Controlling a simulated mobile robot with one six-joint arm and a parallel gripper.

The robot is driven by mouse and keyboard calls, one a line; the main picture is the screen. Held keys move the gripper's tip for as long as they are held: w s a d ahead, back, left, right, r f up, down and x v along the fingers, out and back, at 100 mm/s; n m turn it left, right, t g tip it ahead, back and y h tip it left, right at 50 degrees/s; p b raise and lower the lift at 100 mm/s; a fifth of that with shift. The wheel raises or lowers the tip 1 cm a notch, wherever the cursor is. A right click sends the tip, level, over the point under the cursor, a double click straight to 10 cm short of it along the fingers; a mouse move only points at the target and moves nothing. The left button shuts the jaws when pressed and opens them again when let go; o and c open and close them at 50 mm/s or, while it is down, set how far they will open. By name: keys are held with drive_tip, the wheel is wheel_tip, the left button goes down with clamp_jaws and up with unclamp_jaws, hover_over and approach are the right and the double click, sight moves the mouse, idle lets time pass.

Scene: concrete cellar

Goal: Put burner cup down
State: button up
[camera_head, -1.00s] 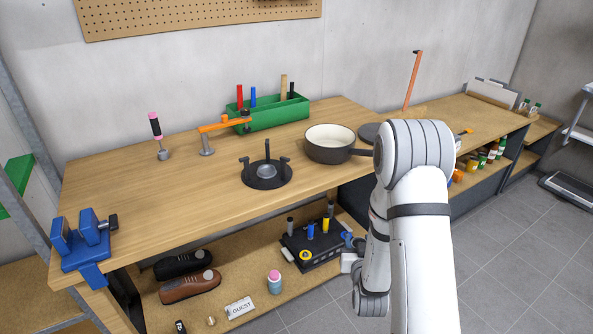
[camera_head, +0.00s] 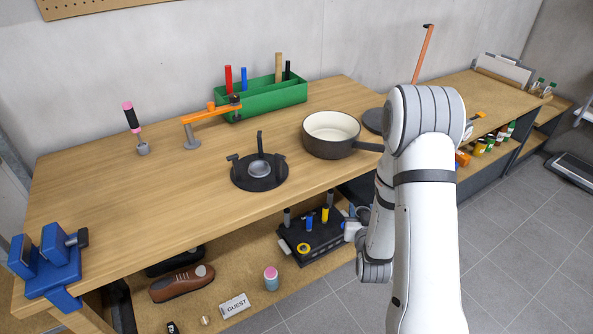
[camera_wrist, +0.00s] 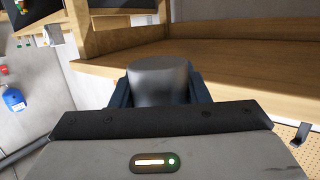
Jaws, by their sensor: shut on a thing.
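The burner cup is a plain grey metal cylinder (camera_wrist: 158,80) in the wrist view. My gripper (camera_wrist: 160,92) is shut on it, with a dark blue finger on either side. A wooden surface lies beyond the cup; I cannot tell how far the cup is from it. In the head view my white arm fills the right of centre, and the gripper and cup are hidden behind it. On the wooden bench (camera_head: 120,215) stands a black burner stand (camera_head: 259,183) with upright prongs and a grey disc in its middle.
A pan (camera_head: 331,136) stands right of the burner stand, its handle towards my arm. Behind are a green tool box (camera_head: 262,100) and an orange clamp arm (camera_head: 210,113). A blue vise (camera_head: 50,262) sits at the front left. Bench room left of the burner stand is clear.

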drive_tip(key=s+a+r+n+g+y+p, duration=0.1)
drive_tip(key=s+a+r+n+y+p, duration=0.5)
drive_tip(key=a+r+p, duration=0.7)
drive_tip(key=m+b, duration=0.1)
drive_tip(key=b, duration=0.7)
approach(295, 170)
drive_tip(key=shift+s+d+r+y, duration=0.15)
drive_tip(key=shift+s+d+r, duration=0.25)
drive_tip(key=shift+s, duration=0.15)
drive_tip(key=shift+s+d+r+y, duration=0.15)
drive_tip(key=shift+s+d+r, duration=0.2)
drive_tip(key=shift+s, duration=0.2)
drive_tip(key=b, duration=0.3)
drive_tip(key=shift+w+a+r, duration=0.1)
drive_tip(key=shift+a+r, duration=0.05)
drive_tip(key=shift+r, duration=0.05)
drive_tip(key=w+a, duration=0.1)
drive_tip(key=w, duration=0.1)
drive_tip(key=w+a+p, duration=0.1)
drive_tip(key=w, duration=0.1)
drive_tip(key=w+a+p, duration=0.1)
drive_tip(key=w, duration=0.2)
drive_tip(key=shift+r, duration=0.3)
drive_tip(key=x, duration=0.2)
drive_tip(key=p+x, duration=0.1)
drive_tip(key=shift+w+r, duration=0.2)
drive_tip(key=shift+r, duration=0.15)
drive_tip(key=shift+w+a+f, duration=0.25)
drive_tip(key=shift+w+f, duration=0.25)
drive_tip(key=shift+f, duration=0.4)
